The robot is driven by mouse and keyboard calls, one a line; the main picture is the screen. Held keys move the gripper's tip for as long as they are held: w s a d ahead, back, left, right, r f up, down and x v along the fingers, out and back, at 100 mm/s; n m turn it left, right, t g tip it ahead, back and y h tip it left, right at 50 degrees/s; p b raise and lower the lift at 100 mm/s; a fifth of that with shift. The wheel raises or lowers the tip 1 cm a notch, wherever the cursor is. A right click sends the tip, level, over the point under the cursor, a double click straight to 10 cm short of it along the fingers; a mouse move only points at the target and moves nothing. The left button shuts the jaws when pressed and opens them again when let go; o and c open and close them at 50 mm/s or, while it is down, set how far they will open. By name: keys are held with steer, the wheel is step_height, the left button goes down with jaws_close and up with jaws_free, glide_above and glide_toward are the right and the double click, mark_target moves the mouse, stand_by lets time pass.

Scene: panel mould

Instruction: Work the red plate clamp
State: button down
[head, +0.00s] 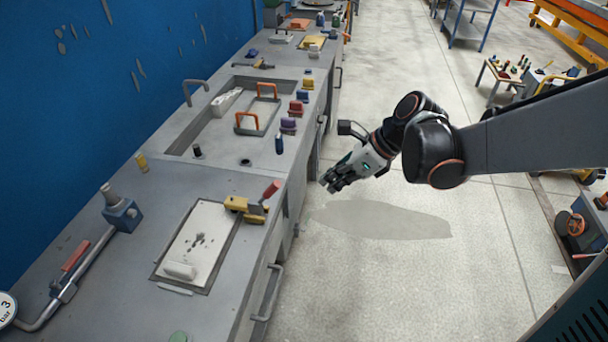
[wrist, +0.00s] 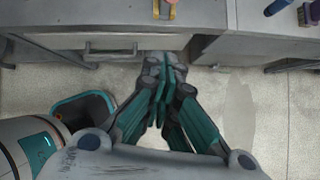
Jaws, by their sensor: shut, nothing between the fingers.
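A clamp with a yellow body (head: 245,208) and a red handle (head: 271,189) sits on the bench at the right edge of a recessed pale plate (head: 200,240). The handle leans up and to the right. In the wrist view part of the clamp (wrist: 165,9) shows at the top edge, cut off by the frame. My gripper (head: 329,184) is in the air to the right of the bench, beyond its front edge and apart from the clamp. In the wrist view my gripper's fingers (wrist: 162,72) are together and empty.
A pipe with a red lever (head: 75,255) lies at the bench's left. Orange handles (head: 247,122) and several coloured blocks stand farther along the bench. A drawer handle (head: 268,293) sticks out of the bench front. The floor (head: 380,270) beside the bench is clear.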

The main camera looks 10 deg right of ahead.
mark_target(269, 194)
steer(key=w+a+f+b, duration=0.4)
steer(key=a+f, duration=0.2)
steer(key=a, duration=0.2)
steer(key=shift+w+a, duration=0.15)
steer(key=shift+f, duration=0.1)
steer(key=shift+w+a+r, duration=0.35)
steer(key=shift+a+r, duration=0.2)
steer(key=shift+r, duration=0.1)
